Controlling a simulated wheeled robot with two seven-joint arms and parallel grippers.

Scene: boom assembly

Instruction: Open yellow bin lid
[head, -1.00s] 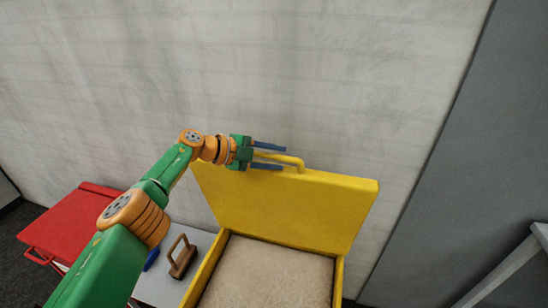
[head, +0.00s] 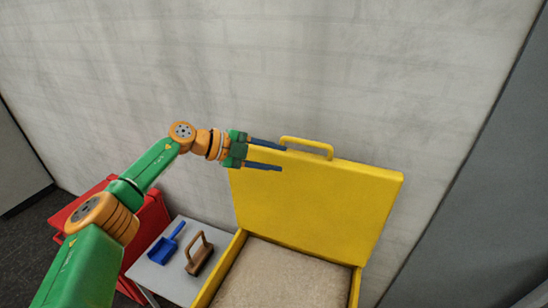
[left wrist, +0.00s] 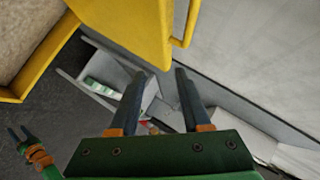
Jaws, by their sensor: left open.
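The yellow bin's lid (head: 315,200) stands raised near the back wall, tipped up from the bin (head: 228,266). The open bin shows a pale, rough filling (head: 285,275). The lid's yellow handle (head: 307,142) is on its top edge and also shows in the left wrist view (left wrist: 190,25). My left gripper (head: 284,158) is open and empty at the lid's upper left corner, its fingers just left of the handle and apart from it. In the left wrist view, the lid lies beyond my left fingertips (left wrist: 155,72). My right gripper (left wrist: 17,130) shows small there, fingers apart.
A grey table (head: 178,285) left of the bin holds a blue dustpan (head: 166,246) and a brown brush (head: 200,254). A red bin (head: 155,222) stands farther left. The pale wall (head: 400,80) is close behind the lid.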

